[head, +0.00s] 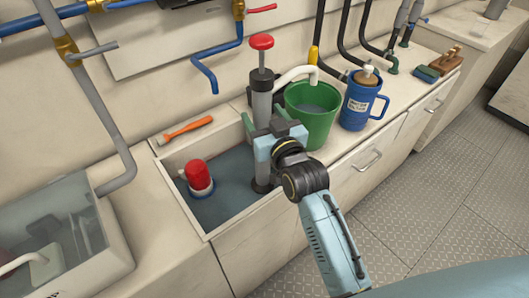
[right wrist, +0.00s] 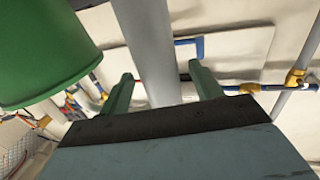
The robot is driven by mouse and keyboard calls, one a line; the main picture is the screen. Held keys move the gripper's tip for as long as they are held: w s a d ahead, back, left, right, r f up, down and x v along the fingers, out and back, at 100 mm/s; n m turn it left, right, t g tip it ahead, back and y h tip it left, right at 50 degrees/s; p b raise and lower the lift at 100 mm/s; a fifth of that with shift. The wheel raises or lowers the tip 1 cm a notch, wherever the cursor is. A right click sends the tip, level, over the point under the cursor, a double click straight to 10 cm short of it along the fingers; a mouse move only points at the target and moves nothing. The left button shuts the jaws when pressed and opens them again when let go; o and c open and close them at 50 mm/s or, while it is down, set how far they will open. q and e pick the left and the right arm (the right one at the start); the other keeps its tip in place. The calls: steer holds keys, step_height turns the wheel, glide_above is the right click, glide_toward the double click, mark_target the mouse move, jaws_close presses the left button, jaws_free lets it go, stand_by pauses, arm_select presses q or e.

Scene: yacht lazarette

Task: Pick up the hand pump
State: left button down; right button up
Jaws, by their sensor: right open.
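The hand pump (head: 262,105) is a tall grey cylinder with a red knob on top, standing upright in a sunken basin (head: 222,225) in the counter. A white hose runs from near its top toward the green bucket (head: 318,110). My right gripper (head: 268,124) is at the pump's mid-height, with its jaws open on either side of the barrel. In the right wrist view, the grey barrel (right wrist: 155,50) stands between the two green fingers, with a gap visible beside it. The gripper hides part of the barrel. My left gripper is out of view.
A red-topped item (head: 197,175) sits in the basin. An orange-handled tool (head: 186,129) lies on the counter behind. The green bucket stands close right of the pump, then a blue jug (head: 357,105). A clear-lidded box (head: 50,240) is at left. Pipes line the wall.

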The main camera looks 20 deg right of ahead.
steer(key=w, duration=0.3)
steer(key=shift+w+a, duration=0.1)
steer(key=shift+a, duration=0.05)
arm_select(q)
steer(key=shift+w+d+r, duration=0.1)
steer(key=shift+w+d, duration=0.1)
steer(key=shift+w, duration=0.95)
arm_select(e)
jaws_close()
steer(key=shift+r, duration=0.15)
